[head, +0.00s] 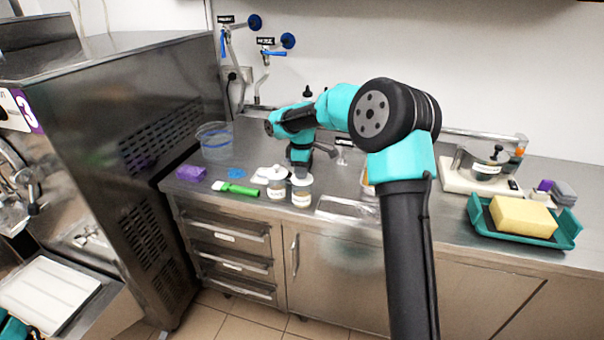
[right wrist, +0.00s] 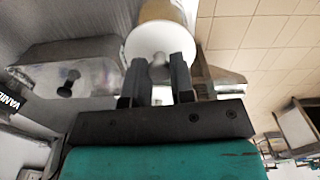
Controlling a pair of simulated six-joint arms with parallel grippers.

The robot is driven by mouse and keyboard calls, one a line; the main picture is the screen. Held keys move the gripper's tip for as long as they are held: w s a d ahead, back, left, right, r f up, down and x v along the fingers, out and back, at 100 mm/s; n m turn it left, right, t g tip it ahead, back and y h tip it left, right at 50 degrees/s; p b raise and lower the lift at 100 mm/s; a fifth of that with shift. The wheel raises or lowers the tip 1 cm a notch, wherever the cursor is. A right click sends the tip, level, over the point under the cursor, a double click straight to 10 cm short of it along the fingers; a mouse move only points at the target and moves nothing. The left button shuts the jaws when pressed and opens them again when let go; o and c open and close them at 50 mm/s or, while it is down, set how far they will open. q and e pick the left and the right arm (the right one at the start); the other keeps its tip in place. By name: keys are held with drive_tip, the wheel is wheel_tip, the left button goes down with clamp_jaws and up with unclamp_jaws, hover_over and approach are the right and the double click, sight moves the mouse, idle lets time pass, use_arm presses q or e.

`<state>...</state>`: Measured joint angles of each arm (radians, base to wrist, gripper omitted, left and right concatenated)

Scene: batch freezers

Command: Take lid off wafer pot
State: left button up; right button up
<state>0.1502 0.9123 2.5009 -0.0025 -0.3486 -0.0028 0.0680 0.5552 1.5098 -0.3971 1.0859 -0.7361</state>
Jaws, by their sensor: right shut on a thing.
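Two small pots with pale lids and tan contents stand side by side near the counter's front edge. My right gripper (head: 300,170) reaches down over the right pot (head: 301,197); the left pot (head: 277,190) is right beside it. Their labels are too small to read. In the right wrist view, the fingers of my right gripper (right wrist: 157,72) are shut on the knob (right wrist: 156,60) of a round white lid (right wrist: 147,38). The tan pot body (right wrist: 161,11) shows just beyond the lid. The lid appears to sit on the pot, with no clear gap. My left gripper is out of view.
A green-handled brush (head: 236,189), purple sponge (head: 190,173) and clear bucket (head: 214,140) are left of the pots. A white cloth (head: 268,172) lies behind them. At right are a steel container (head: 487,168) and a teal tray (head: 575,230) holding a yellow block (head: 522,216).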

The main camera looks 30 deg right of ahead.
drive_tip(key=shift+r, duration=1.35)
drive_tip(key=shift+s+a+r, duration=0.25)
drive_tip(key=shift+s+r, duration=0.1)
drive_tip(key=shift+r, duration=0.1)
drive_tip(key=s+a+r, duration=0.1)
drive_tip(key=s+a, duration=0.7)
drive_tip(key=s, duration=0.5)
drive_tip(key=shift+r, duration=0.15)
drive_tip(key=shift+d, duration=0.15)
